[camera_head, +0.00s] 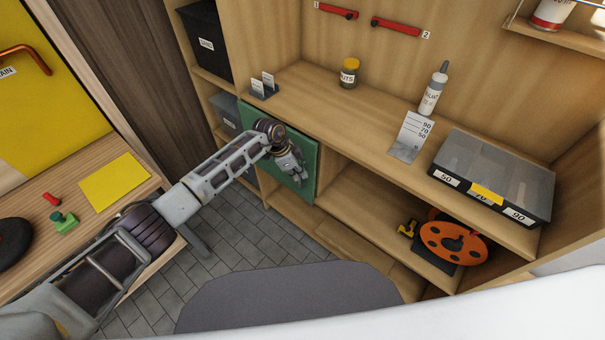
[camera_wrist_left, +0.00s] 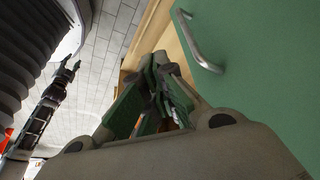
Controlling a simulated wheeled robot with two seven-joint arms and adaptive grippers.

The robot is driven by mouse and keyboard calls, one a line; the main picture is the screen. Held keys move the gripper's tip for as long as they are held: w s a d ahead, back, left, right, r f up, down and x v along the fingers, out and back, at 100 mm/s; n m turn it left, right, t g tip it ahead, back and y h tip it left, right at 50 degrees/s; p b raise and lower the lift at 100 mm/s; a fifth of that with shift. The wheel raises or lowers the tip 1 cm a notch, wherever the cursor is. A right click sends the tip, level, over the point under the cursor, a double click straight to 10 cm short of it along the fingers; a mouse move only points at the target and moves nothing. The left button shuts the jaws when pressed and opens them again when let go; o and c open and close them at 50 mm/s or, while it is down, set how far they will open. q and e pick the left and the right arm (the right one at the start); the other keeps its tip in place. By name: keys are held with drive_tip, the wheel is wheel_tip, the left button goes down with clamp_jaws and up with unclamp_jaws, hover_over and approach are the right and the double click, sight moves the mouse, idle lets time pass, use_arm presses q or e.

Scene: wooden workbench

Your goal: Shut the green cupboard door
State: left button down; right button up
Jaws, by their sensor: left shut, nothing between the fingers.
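The green cupboard door (camera_head: 302,147) is below the worktop in the head view, and my left gripper covers part of its face. In the left wrist view the door (camera_wrist_left: 265,70) fills the right side, with a metal bar handle (camera_wrist_left: 200,42) on it. The door lies close to the cupboard front; whether a gap remains is hard to tell. My left gripper (camera_head: 298,176) is shut and empty at the door's face, its fingertips (camera_wrist_left: 165,62) beside the handle, not around it. Contact is unclear. My right gripper (camera_wrist_left: 68,68) appears small in the wrist view; its jaws are unclear.
An open shelf right of the door holds an orange reel (camera_head: 437,243). On the worktop stand a jar (camera_head: 349,76), a white bottle (camera_head: 432,95) and a divided box (camera_head: 500,165). A bench with a yellow sheet (camera_head: 114,182) is at left. Tiled floor (camera_head: 245,235) lies between.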

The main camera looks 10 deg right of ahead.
use_arm(q)
wheel_tip(320, 180, up, 9)
drive_tip(key=s+a, duration=0.2)
drive_tip(key=shift+s+a, duration=0.2)
drive_tip(key=shift+a, duration=0.15)
idle(0.5)
drive_tip(key=shift+m, duration=0.3)
idle(0.4)
